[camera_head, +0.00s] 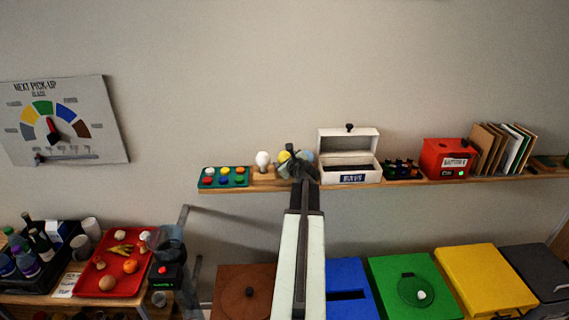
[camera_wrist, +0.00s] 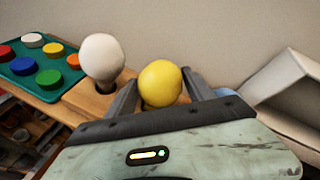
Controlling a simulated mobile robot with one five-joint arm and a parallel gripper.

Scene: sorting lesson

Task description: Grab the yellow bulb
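The yellow bulb (camera_wrist: 160,83) stands on the wall shelf, between the two fingers of my gripper (camera_wrist: 159,78) in the wrist view. The fingers are open on either side of it, with a narrow gap visible. The bulb's lower part is hidden by my gripper. In the head view the yellow bulb (camera_head: 284,156) shows at the upper left of my gripper (camera_head: 297,166), which covers part of it. A white bulb (camera_wrist: 102,58) stands upright in a wooden holder just left of my gripper.
A green tray of coloured buttons (camera_head: 223,184) lies left of the white bulb. A pale blue round thing (camera_head: 307,156) shows close to my gripper's right. An open white box (camera_head: 334,171) stands right of it, then a red box (camera_head: 430,158). Coloured bins stand below.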

